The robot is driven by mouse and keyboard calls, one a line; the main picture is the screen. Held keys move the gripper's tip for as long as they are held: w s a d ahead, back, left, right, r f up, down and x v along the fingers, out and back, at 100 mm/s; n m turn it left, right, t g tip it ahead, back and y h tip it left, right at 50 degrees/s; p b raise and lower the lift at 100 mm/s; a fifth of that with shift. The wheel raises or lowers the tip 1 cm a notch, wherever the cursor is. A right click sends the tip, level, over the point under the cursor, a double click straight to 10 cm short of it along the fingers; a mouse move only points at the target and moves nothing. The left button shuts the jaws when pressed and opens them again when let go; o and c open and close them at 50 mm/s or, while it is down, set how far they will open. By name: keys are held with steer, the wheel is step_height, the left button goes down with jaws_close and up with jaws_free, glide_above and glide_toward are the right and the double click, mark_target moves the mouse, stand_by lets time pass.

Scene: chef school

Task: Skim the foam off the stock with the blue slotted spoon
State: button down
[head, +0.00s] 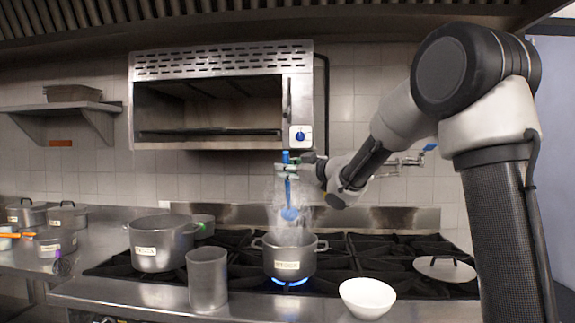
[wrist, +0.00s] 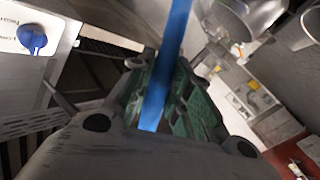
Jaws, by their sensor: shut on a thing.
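The blue slotted spoon (head: 289,200) hangs upright from my gripper (head: 291,169), with its bowl just above the stock pot. My gripper is shut on its handle. In the wrist view the blue handle (wrist: 160,80) passes between the green-padded fingers of my gripper (wrist: 165,90). The stock pot (head: 289,260) is a small grey two-handled pot with a label, on a lit burner. Steam rises from it around the spoon. The stock surface and any foam cannot be made out.
A white bowl (head: 367,298) and a tall metal container (head: 207,279) stand on the front counter edge. A large labelled pot (head: 158,243) is to the left. A lid (head: 444,268) lies at the right of the stove. A salamander grill (head: 220,105) hangs above.

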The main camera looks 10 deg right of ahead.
steer(key=shift+w+d+f, duration=0.1)
steer(key=shift+w+f, duration=0.25)
steer(key=shift+f, duration=1.75)
steer(key=shift+w+d+f, duration=0.1)
steer(key=shift+w+f, duration=0.3)
steer(key=shift+f, duration=1.75)
steer(key=shift+w+d+f, duration=0.1)
steer(key=shift+w+f, duration=0.25)
steer(key=shift+f, duration=1.75)
